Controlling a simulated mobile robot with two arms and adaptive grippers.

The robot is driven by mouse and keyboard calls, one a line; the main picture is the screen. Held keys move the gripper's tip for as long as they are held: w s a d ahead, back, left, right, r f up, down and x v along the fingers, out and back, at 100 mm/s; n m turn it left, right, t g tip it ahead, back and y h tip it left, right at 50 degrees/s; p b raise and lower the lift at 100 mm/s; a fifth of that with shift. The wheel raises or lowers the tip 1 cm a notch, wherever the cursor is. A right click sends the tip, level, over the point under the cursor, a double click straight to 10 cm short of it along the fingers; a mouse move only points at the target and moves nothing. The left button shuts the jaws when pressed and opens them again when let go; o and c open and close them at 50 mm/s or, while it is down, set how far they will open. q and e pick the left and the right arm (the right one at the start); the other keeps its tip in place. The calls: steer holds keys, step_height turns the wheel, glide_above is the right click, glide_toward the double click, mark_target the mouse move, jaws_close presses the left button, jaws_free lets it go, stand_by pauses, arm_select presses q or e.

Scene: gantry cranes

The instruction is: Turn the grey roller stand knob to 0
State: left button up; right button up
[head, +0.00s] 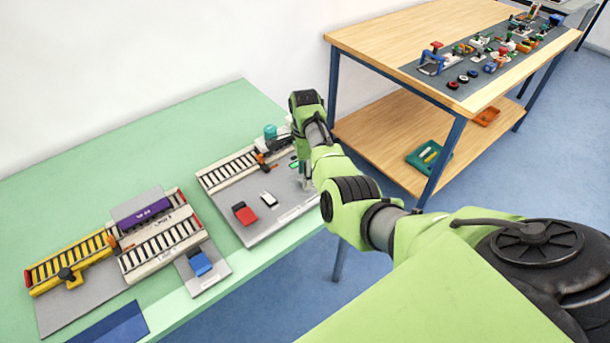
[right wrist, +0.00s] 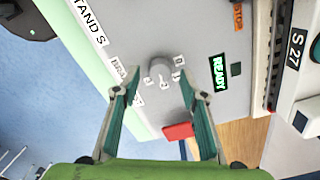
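In the right wrist view the grey knob (right wrist: 160,71) sits on a light grey panel (right wrist: 205,30), ringed by small white number tags. The tags are too small to read surely, and I cannot tell which one the knob points to. My right gripper (right wrist: 152,84) is open, with one finger on each side of the knob and apart from it. In the head view the right gripper (head: 304,178) is over the right part of the roller stand (head: 262,228); the knob is not discernible there. My left gripper is not in view.
A green READY display (right wrist: 217,72), an orange label (right wrist: 238,16) and a red part (right wrist: 178,131) lie near the knob. A white rocker (head: 268,198) and red part (head: 244,214) are on the stand. A purple-topped conveyor unit (head: 145,212) stands left. A wooden bench (head: 400,40) stands right.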

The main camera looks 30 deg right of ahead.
steer(key=shift+f, duration=0.5)
steer(key=c, duration=1.1)
